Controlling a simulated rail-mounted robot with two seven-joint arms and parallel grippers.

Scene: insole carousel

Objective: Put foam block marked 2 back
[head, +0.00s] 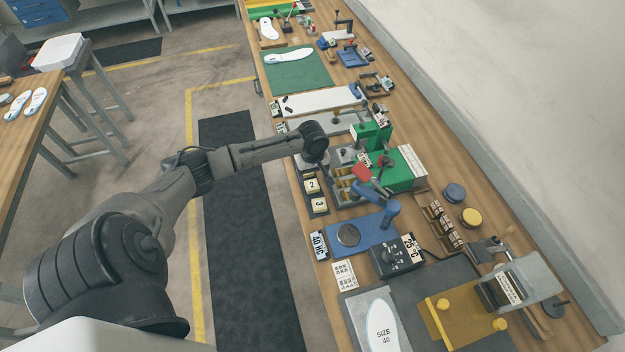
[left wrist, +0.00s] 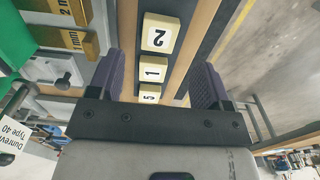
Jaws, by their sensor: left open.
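My right gripper is out of view.
Brass gauge blocks (left wrist: 72,44) stand close beside the tray. A green box (head: 402,168), a blue plate with a blue-handled press (head: 368,234) and a control box (head: 396,257) stand nearby. The aisle floor (head: 160,270) left of the bench is clear.

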